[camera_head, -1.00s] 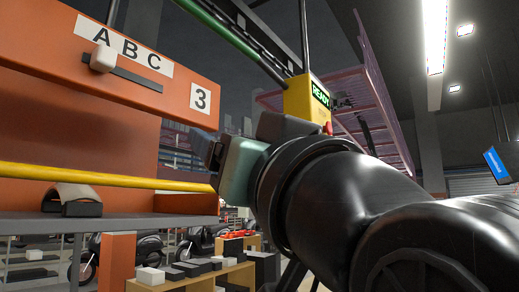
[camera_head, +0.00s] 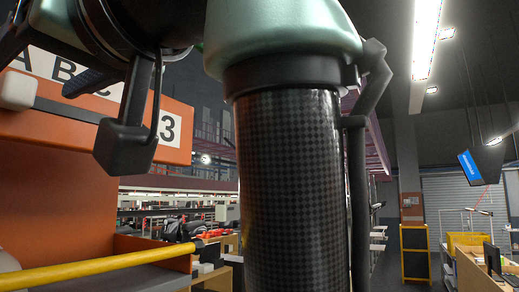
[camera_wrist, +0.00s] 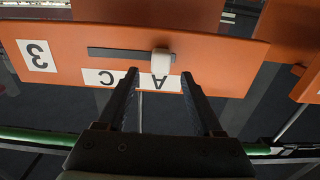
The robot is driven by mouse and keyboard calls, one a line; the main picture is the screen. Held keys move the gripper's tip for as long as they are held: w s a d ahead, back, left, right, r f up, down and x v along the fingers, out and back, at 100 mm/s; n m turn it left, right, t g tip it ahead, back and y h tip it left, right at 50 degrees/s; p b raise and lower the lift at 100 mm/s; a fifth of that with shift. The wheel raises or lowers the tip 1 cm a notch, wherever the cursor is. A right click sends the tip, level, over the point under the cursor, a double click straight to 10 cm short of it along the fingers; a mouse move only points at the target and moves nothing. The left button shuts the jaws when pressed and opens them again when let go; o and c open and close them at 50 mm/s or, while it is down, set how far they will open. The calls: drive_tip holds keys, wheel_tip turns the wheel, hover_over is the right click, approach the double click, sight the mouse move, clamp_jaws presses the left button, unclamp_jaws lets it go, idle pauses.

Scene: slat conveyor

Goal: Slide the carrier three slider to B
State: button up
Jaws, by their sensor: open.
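The slider of carrier three is a white knob (camera_wrist: 160,62) on a dark slot (camera_wrist: 115,53) in an orange panel (camera_wrist: 215,50). The wrist view shows it upside down, with the knob at letter A, at the slot's right end. In the head view the knob (camera_head: 17,92) is at the left edge, below A. A label 3 (camera_head: 169,129) marks the panel. My gripper (camera_wrist: 159,76) is open, its two dark fingers pointing at the panel, one on each side of the knob in the picture. I cannot tell whether the tips reach around it. A finger partly hides the letters.
A yellow rail (camera_head: 110,267) runs below the panel in the head view. A green rail (camera_wrist: 35,136) crosses the lower wrist view. Another orange panel (camera_wrist: 290,35) stands beside this one. My arm covers the middle of the head view.

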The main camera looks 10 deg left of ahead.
sight(22, 86)
drive_tip(key=x, duration=0.4)
drive_tip(key=shift+s+a+p, duration=0.1)
drive_tip(key=shift+p, duration=0.2)
drive_tip(key=shift+w+a, duration=0.3)
drive_tip(key=shift+a, duration=0.1)
clamp_jaws()
idle(0.8)
